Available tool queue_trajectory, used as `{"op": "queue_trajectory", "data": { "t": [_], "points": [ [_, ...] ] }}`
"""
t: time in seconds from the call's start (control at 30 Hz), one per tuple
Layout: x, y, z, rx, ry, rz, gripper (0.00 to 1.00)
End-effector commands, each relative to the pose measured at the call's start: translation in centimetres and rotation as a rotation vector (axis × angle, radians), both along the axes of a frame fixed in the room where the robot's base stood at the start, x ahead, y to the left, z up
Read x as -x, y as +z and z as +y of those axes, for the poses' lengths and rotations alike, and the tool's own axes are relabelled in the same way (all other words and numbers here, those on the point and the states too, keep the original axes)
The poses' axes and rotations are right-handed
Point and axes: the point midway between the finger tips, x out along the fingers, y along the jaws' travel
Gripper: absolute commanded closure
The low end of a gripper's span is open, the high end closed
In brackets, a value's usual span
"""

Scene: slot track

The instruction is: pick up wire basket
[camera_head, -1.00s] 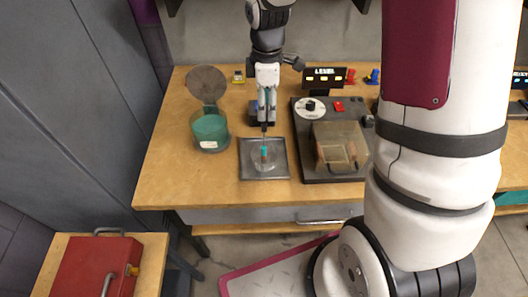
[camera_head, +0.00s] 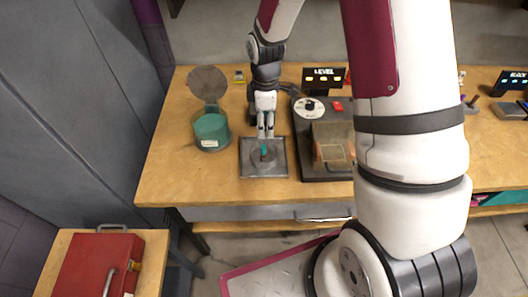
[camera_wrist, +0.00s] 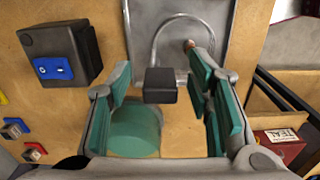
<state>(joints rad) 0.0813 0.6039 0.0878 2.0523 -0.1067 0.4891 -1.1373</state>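My gripper (camera_head: 265,134) is open above the back edge of a dark square tray (camera_head: 246,172). In the wrist view its two teal-padded fingers (camera_wrist: 168,100) stand apart on either side of a small black block (camera_wrist: 160,86). A thin bent wire loop (camera_wrist: 157,38) rises beyond the block, over the grey tray (camera_wrist: 215,15); it looks like part of the wire basket, though its whole shape cannot be made out. In the head view a small round item with a teal and dark middle (camera_head: 264,153) is on the tray. No grip on anything shows.
A teal tub (camera_head: 211,130) with a raised round lid (camera_head: 206,83) stands left of the tray. A dark machine (camera_head: 309,172) with a clear amber cover is close on the right, with a LEVEL display (camera_head: 323,74) behind. A red case (camera_head: 95,265) lies at lower left.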

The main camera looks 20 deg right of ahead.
Motion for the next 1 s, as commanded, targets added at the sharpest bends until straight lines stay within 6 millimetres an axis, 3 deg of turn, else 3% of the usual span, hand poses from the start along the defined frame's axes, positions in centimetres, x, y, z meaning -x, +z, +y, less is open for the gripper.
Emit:
{"op": "queue_trajectory", "data": {
  "t": [0.03, 0.2, 0.67, 1.0],
  "points": [
    [0.0, 0.0, 0.0, 0.000, 0.000, 0.000, 0.65],
    [0.0, 0.0, 0.0, 0.000, 0.000, 0.000, 1.00],
    [0.0, 0.3, 0.0, 0.000, -0.001, -0.001, 1.00],
    [-0.1, 2.6, -0.1, 0.000, -0.002, -0.002, 1.00]
  ]
}}
